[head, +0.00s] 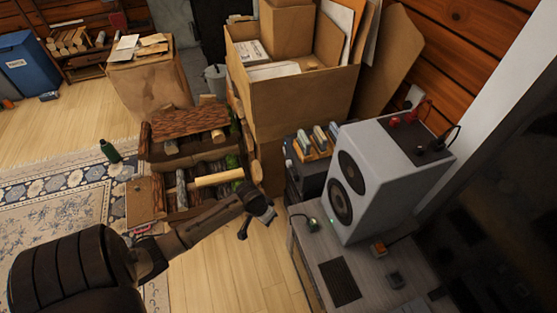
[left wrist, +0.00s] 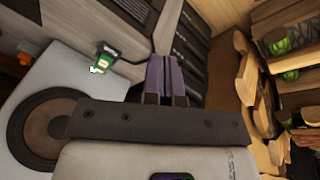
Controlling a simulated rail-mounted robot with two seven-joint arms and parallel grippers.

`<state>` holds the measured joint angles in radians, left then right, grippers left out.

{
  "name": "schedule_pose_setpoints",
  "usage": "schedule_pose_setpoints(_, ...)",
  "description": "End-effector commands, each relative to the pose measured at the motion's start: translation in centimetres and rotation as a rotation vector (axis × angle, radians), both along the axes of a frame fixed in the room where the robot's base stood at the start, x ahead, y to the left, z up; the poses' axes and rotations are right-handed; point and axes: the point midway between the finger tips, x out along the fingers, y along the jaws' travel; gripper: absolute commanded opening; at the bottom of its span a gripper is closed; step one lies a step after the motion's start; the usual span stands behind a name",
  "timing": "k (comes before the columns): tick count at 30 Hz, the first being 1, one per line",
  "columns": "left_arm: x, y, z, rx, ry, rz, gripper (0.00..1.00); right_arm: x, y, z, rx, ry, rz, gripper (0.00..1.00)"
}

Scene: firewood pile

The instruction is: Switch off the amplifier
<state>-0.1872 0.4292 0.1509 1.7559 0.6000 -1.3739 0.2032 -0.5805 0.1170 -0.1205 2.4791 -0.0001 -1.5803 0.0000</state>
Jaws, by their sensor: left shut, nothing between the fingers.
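A large pale grey speaker-like box (head: 400,190) with two dark round cones stands at the right; its cone (left wrist: 45,125) fills the lower left of the left wrist view. In front of it is a pale grey surface (head: 315,262) with a dark grille. A small dark switch (head: 313,223) with a green light and a cable sits on that surface; it also shows in the left wrist view (left wrist: 104,60), lit green. I cannot tell which unit is the amplifier. My left gripper (head: 258,217) is shut and empty, left of the switch and apart from it. My right gripper is not in view.
A small orange-topped item (head: 378,249) lies near the speaker's base. A firewood crate (head: 190,165) with logs is left of my gripper. A large cardboard box (head: 300,95) stands behind. Wooden floor (head: 245,275) is clear below my arm.

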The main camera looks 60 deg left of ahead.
Motion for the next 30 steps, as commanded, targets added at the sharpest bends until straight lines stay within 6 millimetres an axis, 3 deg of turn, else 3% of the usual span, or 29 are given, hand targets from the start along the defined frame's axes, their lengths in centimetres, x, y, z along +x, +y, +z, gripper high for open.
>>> schedule_pose_setpoints(1,2.2,3.9,-2.2,-0.037,-0.014,0.096,0.00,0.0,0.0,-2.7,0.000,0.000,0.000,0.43)
schedule_pose_setpoints(6,7.3,14.8,-2.3,-0.224,-0.105,0.426,0.00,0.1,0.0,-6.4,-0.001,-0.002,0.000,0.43)
schedule_pose_setpoints(12,10.2,24.1,-0.1,-0.437,-0.236,0.727,0.00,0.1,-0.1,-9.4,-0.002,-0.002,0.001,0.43)
schedule_pose_setpoints(15,10.7,27.0,1.1,-0.517,-0.288,0.824,0.00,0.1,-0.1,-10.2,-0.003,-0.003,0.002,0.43)
schedule_pose_setpoints(19,11.0,29.2,2.1,-0.584,-0.331,0.897,0.00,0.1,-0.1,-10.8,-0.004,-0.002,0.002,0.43)
schedule_pose_setpoints(30,11.0,30.0,2.6,-0.613,-0.347,0.926,0.00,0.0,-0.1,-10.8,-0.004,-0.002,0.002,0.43)
